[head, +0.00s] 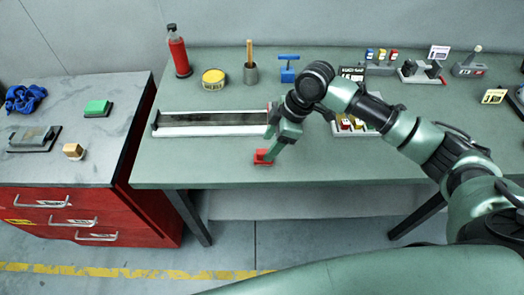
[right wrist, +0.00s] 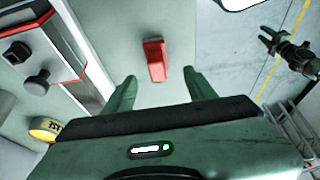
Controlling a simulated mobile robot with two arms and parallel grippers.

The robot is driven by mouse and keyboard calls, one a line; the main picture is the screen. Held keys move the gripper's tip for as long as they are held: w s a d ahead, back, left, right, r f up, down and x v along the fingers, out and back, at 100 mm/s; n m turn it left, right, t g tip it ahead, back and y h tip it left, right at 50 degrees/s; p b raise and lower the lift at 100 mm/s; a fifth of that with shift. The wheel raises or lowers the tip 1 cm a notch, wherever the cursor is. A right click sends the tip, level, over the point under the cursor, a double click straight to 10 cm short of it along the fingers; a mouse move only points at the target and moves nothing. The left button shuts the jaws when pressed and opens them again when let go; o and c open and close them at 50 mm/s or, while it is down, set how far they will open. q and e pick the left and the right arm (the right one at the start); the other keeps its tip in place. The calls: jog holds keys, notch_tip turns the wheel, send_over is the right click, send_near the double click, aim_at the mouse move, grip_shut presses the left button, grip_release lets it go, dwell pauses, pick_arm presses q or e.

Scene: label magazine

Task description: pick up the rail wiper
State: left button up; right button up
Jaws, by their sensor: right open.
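A small red block with a raised top, which I take for the rail wiper (head: 262,157), lies on the green bench near its front edge. In the right wrist view the red wiper (right wrist: 154,60) lies just beyond the fingertips, roughly centred between them. My right gripper (head: 270,146) is open and empty, close by the wiper; in the head view a finger overlaps its right side. The right wrist view shows both fingers (right wrist: 160,77) apart. My left gripper (right wrist: 268,38) seems to show small at the right of that view, above the floor; its jaws are too small to judge.
A long metal rail tray (head: 210,130) lies behind the wiper. A red bottle (head: 178,52), a yellow tin (head: 213,79) and a grey cup (head: 250,74) stand at the back. A red drawer cabinet (head: 90,225) stands left. The bench left of the wiper is clear.

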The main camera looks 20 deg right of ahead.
aim_at(265, 151)
jog(key=shift+p+x, duration=0.55)
jog(key=shift+x, duration=0.4)
jog(key=shift+p+x, duration=0.4)
jog(key=shift+x, duration=0.35)
jog(key=x, duration=0.2)
jog(key=shift+w+d+f, duration=0.15)
jog(key=shift+f, duration=0.25)
grip_shut()
pick_arm(q)
jog(key=shift+s+r, duration=0.4)
jog(key=shift+r, duration=0.2)
jog(key=shift+s+r, duration=0.35)
jog(key=shift+r, duration=0.25)
